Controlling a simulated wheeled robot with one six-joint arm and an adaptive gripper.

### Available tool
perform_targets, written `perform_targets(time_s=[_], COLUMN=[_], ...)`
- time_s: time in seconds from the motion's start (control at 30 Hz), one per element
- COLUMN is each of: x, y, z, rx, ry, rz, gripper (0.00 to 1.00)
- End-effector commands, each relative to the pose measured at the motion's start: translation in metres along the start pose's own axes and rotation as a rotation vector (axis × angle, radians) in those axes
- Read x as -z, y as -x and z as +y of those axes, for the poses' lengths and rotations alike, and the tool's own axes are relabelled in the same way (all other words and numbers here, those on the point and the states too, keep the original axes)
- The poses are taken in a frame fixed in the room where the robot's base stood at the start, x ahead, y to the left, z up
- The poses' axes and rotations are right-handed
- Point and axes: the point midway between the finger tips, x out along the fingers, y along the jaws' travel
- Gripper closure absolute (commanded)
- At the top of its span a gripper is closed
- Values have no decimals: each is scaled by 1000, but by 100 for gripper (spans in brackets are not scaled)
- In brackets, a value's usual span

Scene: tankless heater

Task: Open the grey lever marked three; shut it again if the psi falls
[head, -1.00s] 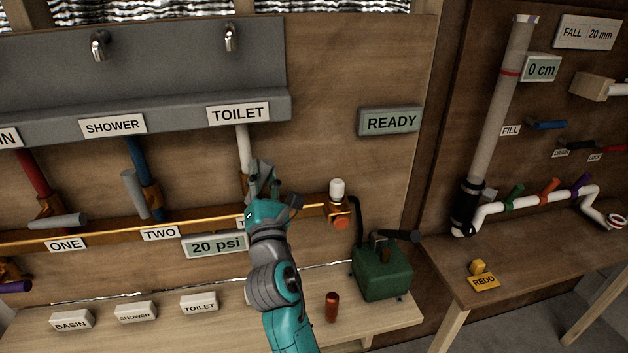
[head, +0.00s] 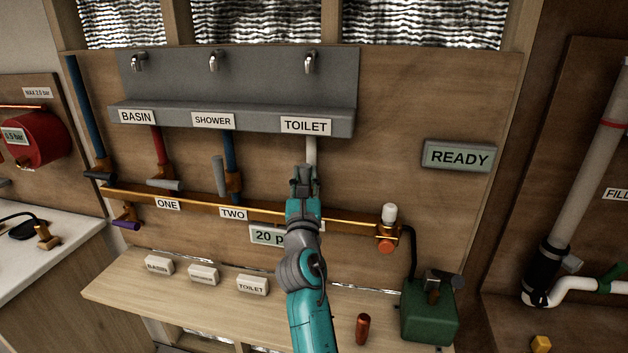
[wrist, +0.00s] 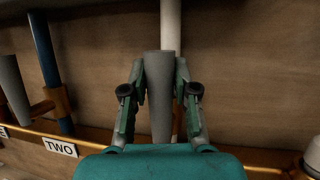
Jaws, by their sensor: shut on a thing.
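The grey lever (wrist: 159,90) under the toilet outlet stands upright in the wrist view, in front of the white pipe (wrist: 170,25) and roughly in line with it. My gripper (wrist: 159,95) is shut on it, a finger on either side. In the head view my gripper (head: 306,180) is below the TOILET sign (head: 305,126) and hides most of the lever. The lever's number label is hidden behind my arm. The psi display (head: 262,235) is partly covered; "20 p" shows. A READY panel (head: 459,156) is at the right.
Lever one (head: 165,185) lies across its red pipe; lever two (head: 218,176) stands beside its blue pipe. A green pump (head: 430,312) and a copper-coloured cylinder (head: 363,329) are on the bench at right. Three labelled blocks (head: 203,274) sit at left.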

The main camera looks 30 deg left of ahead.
Motion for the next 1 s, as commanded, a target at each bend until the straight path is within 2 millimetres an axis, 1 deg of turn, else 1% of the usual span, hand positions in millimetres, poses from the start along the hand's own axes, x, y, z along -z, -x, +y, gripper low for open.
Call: perform_targets(time_s=[0.33,0.37,0.4,0.43,0.47,0.77,0.87,0.97,1.0], x=[0,0,0,0,0,0,1,2,2], y=[0,0,0,0,0,1,6,18,25], z=[2,2,2,1,1,1,1,1,1], rx=[-2,-2,-2,-2,-2,-1,-1,-2,-2], ry=[5,5,5,5,4,3,4,2,2], rz=[0,0,0,0,0,0,1,1,1], gripper=[100,64,54,47,45,45,45,45,45])
